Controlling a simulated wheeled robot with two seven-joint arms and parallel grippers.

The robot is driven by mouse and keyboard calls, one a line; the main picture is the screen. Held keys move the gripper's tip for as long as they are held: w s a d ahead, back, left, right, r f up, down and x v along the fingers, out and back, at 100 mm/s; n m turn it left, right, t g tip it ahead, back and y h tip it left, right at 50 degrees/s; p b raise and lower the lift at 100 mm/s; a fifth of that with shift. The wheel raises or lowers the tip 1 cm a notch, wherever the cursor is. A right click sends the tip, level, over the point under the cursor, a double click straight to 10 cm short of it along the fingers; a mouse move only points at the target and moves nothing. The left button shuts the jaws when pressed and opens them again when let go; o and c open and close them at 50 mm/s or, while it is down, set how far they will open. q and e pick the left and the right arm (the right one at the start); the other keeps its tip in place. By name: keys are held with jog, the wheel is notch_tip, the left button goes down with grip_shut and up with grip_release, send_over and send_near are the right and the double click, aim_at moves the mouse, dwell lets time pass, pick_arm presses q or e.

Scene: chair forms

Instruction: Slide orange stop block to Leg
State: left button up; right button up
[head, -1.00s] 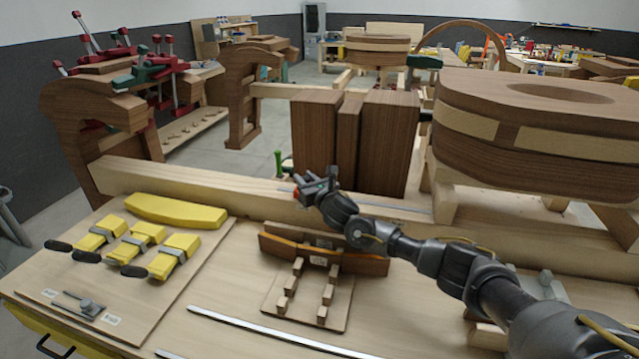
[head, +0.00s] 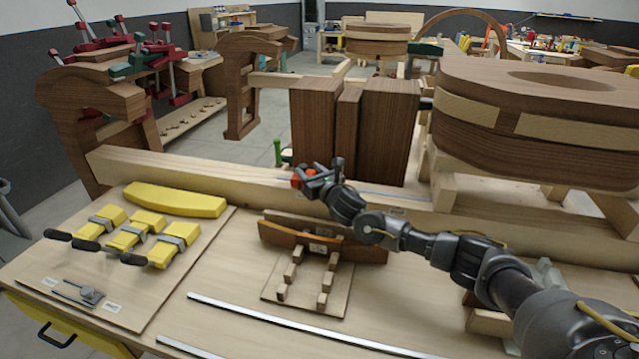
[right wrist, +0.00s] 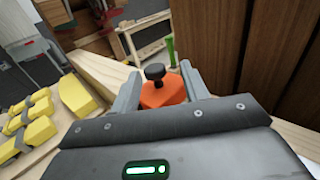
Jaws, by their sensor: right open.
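The orange stop block (head: 297,181) sits at the long light wooden beam, left of the upright dark wood blocks. In the right wrist view the orange block (right wrist: 162,92) carries a black knob and lies between the two grey fingers. My right gripper (head: 314,172) is open around it; I cannot tell whether the fingers touch it. The right gripper also shows in the right wrist view (right wrist: 160,86). I cannot tell which part is the Leg; the label print is too small to read. My left gripper is out of view.
Upright dark wood blocks (head: 357,130) stand right behind the gripper. The beam (head: 190,168) runs along the back of the bench. Curved wooden strips (head: 290,238) stand on a small pegged board in front. Yellow clamp-like pieces (head: 140,232) lie at left. The bench front is fairly clear.

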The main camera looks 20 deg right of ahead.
jog(key=s+b, duration=0.2)
jog(key=s, duration=0.6)
jog(key=shift+d, duration=0.45)
jog(key=shift+r, duration=0.1)
